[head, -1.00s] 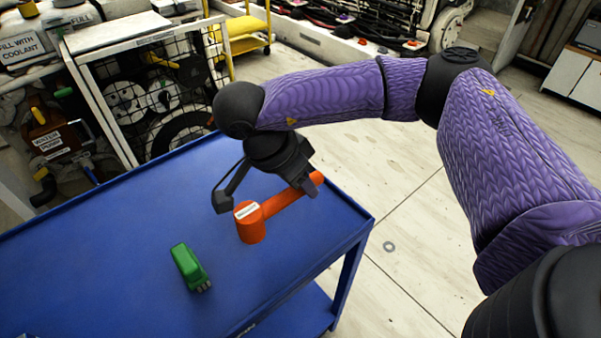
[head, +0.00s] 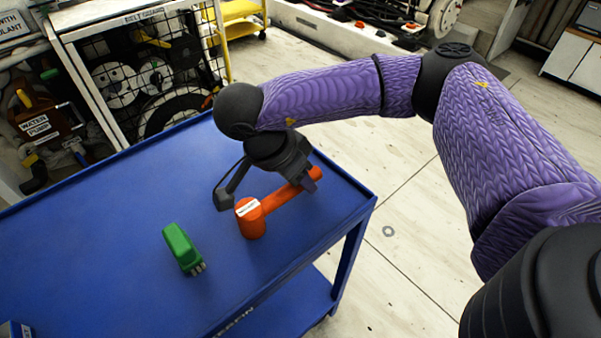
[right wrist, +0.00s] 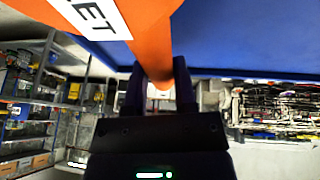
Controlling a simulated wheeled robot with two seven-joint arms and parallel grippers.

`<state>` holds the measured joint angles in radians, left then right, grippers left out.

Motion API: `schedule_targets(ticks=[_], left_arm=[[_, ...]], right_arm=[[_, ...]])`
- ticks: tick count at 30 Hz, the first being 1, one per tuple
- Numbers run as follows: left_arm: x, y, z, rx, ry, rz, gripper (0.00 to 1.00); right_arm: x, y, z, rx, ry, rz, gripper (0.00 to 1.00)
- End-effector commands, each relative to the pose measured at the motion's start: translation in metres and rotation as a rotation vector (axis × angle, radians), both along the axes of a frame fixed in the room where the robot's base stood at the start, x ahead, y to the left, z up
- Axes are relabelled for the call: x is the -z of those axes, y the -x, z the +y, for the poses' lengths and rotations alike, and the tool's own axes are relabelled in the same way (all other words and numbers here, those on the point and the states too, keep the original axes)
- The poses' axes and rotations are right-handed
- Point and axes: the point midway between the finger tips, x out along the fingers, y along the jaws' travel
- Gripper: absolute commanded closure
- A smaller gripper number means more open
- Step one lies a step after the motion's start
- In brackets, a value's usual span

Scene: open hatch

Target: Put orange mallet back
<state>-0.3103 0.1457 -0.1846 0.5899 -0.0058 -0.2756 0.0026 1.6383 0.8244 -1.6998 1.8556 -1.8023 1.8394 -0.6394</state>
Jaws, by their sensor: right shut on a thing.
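The orange mallet (head: 251,217) is at the right end of the blue cart's top (head: 110,240), its head low and its handle slanting up to the right. A white label is on its head. My right gripper (head: 306,186) is shut on the mallet's handle. In the right wrist view the orange handle (right wrist: 150,58) runs between the two dark fingers (right wrist: 158,88), and part of the labelled head shows at the top. Whether the mallet touches the cart top I cannot tell. My left gripper is not in view.
A green connector-like object (head: 182,248) lies on the cart left of the mallet. A blue and white item (head: 14,330) is at the lower left edge. A caged belt guard (head: 150,70) and a water pump (head: 42,120) stand behind the cart. Floor right of the cart is clear.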

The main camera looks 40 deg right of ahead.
Motion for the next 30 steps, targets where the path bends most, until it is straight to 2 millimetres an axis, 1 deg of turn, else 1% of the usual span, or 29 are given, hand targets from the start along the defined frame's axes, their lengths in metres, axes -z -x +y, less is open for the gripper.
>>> schedule_targets(ticks=[16,17,18,20,21,22,23,30], left_arm=[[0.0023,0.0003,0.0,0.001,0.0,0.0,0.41],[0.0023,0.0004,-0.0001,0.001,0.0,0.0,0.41],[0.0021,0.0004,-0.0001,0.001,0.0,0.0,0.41],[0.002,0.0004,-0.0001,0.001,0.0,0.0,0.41],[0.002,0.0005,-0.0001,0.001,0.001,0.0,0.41],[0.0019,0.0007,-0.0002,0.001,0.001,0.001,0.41],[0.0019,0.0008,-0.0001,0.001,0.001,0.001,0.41],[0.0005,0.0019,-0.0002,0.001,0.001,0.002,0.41]], right_arm=[[0.0043,-0.0001,0.0001,0.0,0.0,0.0,1.0],[0.0043,-0.0001,0.0001,0.0,0.0,0.0,0.64],[0.004,-0.0001,0.0001,0.0,0.0,0.0,0.55],[0.0039,0.0,0.0001,0.0,0.0,0.0,0.43],[0.0039,0.0,0.0001,0.0,0.0,0.0,0.34],[0.0039,0.0,0.0001,0.0,0.0,0.0,0.28],[0.004,0.0,0.0001,0.0,0.0,0.0,0.25],[0.0017,-0.0002,0.0009,0.0,0.0,0.0,0.25]])
